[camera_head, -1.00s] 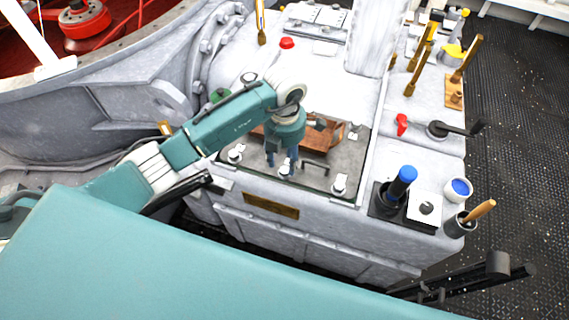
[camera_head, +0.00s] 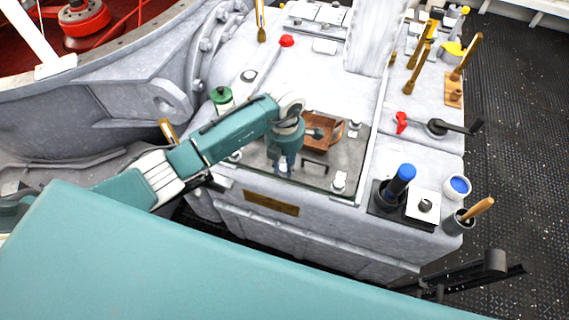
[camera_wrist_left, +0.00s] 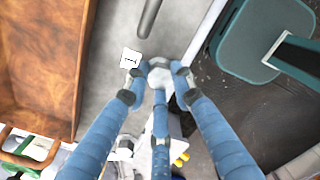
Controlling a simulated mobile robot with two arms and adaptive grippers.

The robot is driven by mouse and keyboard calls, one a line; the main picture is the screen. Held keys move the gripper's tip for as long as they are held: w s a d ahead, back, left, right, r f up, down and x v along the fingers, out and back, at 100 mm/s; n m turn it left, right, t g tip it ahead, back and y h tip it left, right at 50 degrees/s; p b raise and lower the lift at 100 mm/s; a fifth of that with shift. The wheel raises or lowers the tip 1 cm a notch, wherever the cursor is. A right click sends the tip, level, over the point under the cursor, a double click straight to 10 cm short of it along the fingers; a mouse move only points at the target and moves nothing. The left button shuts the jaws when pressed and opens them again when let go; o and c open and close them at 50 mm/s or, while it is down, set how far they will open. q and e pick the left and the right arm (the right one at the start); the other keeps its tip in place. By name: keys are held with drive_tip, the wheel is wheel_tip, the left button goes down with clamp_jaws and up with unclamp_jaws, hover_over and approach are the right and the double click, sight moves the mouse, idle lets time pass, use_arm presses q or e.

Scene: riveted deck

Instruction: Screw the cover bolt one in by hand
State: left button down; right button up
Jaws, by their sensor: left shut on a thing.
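The cover (camera_head: 314,180) is a grey plate with a dark handle, set into the top of the pale grey housing. My left gripper (camera_head: 283,167) points down at the cover's front edge. In the left wrist view, its blue fingers (camera_wrist_left: 158,80) are closed around a pale bolt head (camera_wrist_left: 158,73), which they partly hide. I cannot tell how deep this bolt sits, nor read its number. Other cover bolts show at the front right corner (camera_head: 339,181), the back right (camera_head: 353,129) and the front left (camera_head: 235,156). My right gripper is out of view.
A wooden tray (camera_head: 335,134) lies on the cover behind the gripper. A green-lidded jar (camera_head: 222,97) stands left of the cover.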

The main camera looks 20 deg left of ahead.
sight(284, 168)
use_arm(q)
drive_tip(key=shift+w+a+f+m+b, duration=0.1)
drive_tip(key=shift+f+m+b, duration=0.05)
drive_tip(key=shift+m+b, duration=0.85)
drive_tip(key=m+b, duration=0.3)
drive_tip(key=shift+b, duration=0.3)
drive_tip(key=shift+m+b, duration=1.5)
drive_tip(key=shift+b, duration=0.1)
drive_tip(key=shift+r, duration=0.2)
drive_tip(key=c, duration=1.5)
unclamp_jaws()
drive_tip(key=shift+o, duration=0.2)
wheel_tip(284, 168, up, 12)
